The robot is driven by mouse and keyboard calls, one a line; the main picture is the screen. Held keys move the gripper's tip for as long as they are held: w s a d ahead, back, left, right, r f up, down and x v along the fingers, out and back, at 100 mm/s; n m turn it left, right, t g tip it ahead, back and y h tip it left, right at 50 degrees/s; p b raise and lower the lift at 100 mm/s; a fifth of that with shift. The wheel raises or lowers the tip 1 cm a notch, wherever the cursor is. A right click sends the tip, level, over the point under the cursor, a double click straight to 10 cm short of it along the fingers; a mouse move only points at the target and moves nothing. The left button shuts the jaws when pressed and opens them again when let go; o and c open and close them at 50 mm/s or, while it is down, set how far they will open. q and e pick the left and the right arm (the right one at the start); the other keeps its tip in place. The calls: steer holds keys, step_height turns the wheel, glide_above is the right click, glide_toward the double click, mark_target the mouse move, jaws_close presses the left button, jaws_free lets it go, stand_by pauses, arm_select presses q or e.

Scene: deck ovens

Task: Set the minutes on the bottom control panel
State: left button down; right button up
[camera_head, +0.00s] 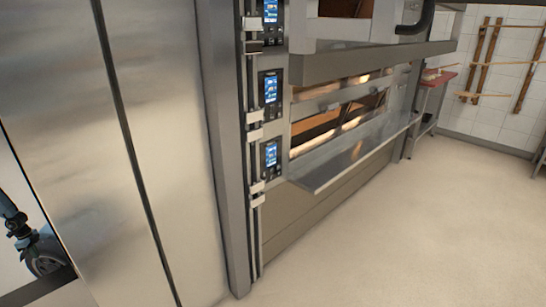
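The deck oven shows several control panels in a column along its left edge. The bottom control panel (271,154) is a small dark panel with a lit blue screen; its digits are too small to read. The middle control panel (270,87) and the top control panel (271,12) sit above it, the top one cut by the picture's upper edge. Neither of my grippers shows in the head view, so nothing of mine is seen near the panels.
A metal shelf (345,160) juts out from the lower oven deck. A tall steel cabinet (150,130) fills the left. A red-topped table (436,79) stands at the far right, near wooden racks (480,55) on the tiled wall. The floor (420,220) in front is clear.

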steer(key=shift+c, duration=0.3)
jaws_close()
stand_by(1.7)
